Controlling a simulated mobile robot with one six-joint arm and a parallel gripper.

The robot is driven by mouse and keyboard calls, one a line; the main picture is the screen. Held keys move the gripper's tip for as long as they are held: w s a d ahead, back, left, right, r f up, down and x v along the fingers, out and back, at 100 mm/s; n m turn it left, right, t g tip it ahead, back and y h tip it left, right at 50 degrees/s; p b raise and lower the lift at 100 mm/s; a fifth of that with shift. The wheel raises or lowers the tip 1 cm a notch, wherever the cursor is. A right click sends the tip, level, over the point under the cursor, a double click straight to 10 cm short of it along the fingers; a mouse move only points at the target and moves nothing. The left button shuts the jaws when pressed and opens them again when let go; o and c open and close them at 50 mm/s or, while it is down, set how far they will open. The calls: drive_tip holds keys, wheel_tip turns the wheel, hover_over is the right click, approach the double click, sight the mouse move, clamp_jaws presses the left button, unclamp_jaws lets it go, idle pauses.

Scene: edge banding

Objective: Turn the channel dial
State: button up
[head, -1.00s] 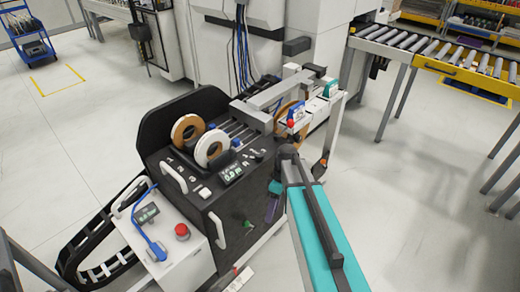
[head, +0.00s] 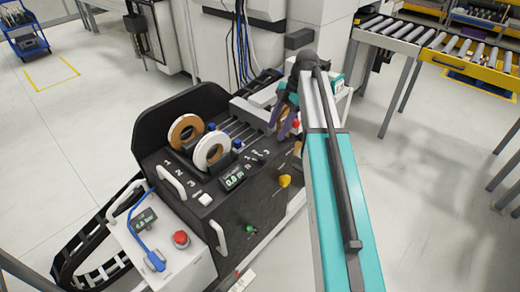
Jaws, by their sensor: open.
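The black edge banding machine (head: 207,214) stands at centre left. A yellow knob (head: 284,181) and a green knob (head: 250,229) are on its front face. Its sloped top has the marks 1, 2, 3, a small lit display (head: 232,178) and small dark controls with marks to the right of it (head: 256,157). I cannot tell for sure which of these is the channel dial. My gripper (head: 282,122), with purple fingers, is above and behind the yellow knob, near the machine's right end. It is open, apart from the knobs, and I see nothing between its fingers. My arm hides part of the machine's right end.
Two banding reels, one brown (head: 186,131) and one white (head: 211,150), stand on the machine's top. A white box (head: 164,240) with a red button (head: 181,239) and blue cable is at front left. A roller conveyor (head: 465,62) is at the upper right. The floor on the right is clear.

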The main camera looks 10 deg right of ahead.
sight(263, 156)
drive_tip(key=shift+w+d+r, duration=0.25)
drive_tip(key=shift+w+r, duration=0.05)
drive_tip(key=shift+r, duration=0.4)
drive_tip(key=shift+a+f, duration=0.15)
drive_tip(key=shift+p+x, duration=1.5)
drive_tip(key=shift+x, duration=5.35)
drive_tip(key=shift+a, duration=0.15)
drive_tip(key=c, duration=1)
drive_tip(key=shift+c, duration=0.2)
